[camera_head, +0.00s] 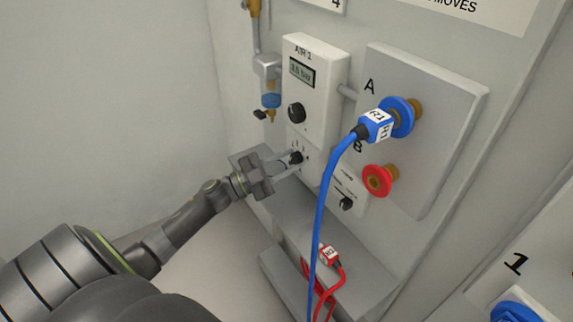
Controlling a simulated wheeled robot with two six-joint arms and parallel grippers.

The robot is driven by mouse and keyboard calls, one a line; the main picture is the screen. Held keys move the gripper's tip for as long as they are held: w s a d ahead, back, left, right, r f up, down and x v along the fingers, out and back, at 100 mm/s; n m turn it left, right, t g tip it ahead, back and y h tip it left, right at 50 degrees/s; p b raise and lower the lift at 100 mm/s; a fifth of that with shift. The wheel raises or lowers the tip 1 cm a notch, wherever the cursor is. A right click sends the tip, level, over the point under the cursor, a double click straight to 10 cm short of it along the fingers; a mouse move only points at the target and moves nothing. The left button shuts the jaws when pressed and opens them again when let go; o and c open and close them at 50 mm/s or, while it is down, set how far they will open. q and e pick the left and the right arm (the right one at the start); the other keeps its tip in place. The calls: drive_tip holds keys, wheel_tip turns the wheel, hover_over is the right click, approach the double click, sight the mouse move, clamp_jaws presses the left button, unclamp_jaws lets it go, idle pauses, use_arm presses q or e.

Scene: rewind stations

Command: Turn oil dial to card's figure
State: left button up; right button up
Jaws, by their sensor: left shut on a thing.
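My left gripper (287,162) reaches in from the lower left and is shut on a small black dial (296,157) on the plate below the AIR 1 unit (326,72). Printed marks surround this dial, but they are too small to read. The AIR 1 unit has a small display that seems to read in bar and a larger black knob (297,112). Another small black knob (346,203) sits on a white plate to the lower right. A card (325,3) at the top edge is cut off, showing a "4". My right gripper is not in view.
A blue hose with a tagged plug (376,125) is in port A and hangs down right of my gripper. Port B has a red fitting (378,180). A red-tagged plug (329,255) rests on a grey ledge below. A filter bowl (270,98) hangs left of the unit.

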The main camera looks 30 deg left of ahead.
use_arm(q)
drive_tip(key=m+g, duration=0.1)
drive_tip(key=m, duration=0.2)
drive_tip(key=m+g, duration=0.1)
drive_tip(key=m, duration=0.2)
drive_tip(key=m+g, duration=0.1)
drive_tip(key=m, duration=0.2)
drive_tip(key=shift+a+r+m+g+p, duration=0.15)
drive_tip(key=shift+r+m+g+p, duration=0.15)
drive_tip(key=shift+g+p, duration=0.1)
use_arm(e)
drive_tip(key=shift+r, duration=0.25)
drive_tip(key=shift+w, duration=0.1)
use_arm(q)
drive_tip(key=o, duration=1)
drive_tip(key=shift+c, duration=0.2)
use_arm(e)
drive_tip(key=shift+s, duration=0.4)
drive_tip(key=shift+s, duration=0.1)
use_arm(q)
drive_tip(key=shift+a, duration=0.1)
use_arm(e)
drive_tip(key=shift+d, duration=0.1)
